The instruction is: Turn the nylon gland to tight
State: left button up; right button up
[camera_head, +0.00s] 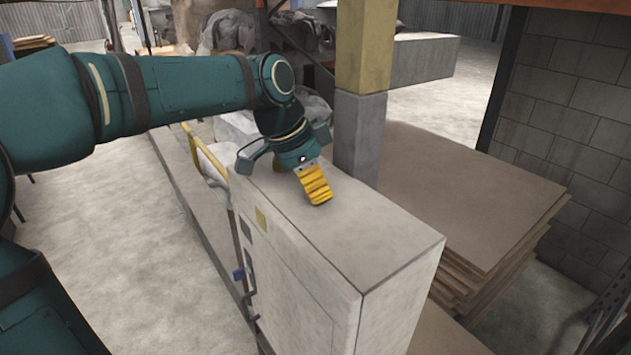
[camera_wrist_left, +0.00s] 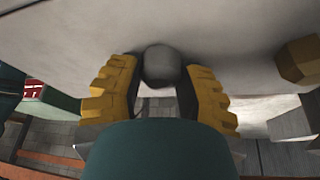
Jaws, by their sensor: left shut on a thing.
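The grey rounded gland (camera_wrist_left: 160,65) sits on the pale cabinet face in the left wrist view, between my two yellow fingers. My left gripper (camera_wrist_left: 160,75) is shut on it, one finger on each side. In the head view my left gripper (camera_head: 318,196) points down at the top of the grey cabinet (camera_head: 390,255). The gland is hidden behind the fingers there. My right gripper is not in view.
A brass-coloured hex fitting (camera_wrist_left: 298,60) sits on the same face to the right of my fingers. A post (camera_head: 361,125) stands just behind the cabinet. Stacked boards (camera_head: 470,200) lie to its right. A yellow rail (camera_head: 205,150) runs along the cabinet's left.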

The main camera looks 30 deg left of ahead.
pick_arm(q)
jog(key=m+g, duration=0.1)
jog(key=m, duration=0.3)
jog(key=shift+f+m+g+h, duration=0.15)
jog(key=shift+m+g+h, duration=0.25)
dwell(0.4)
jog(key=o, duration=1.2)
jog(key=shift+c, duration=0.2)
jog(key=v, duration=1.2)
jog(key=shift+a, duration=0.1)
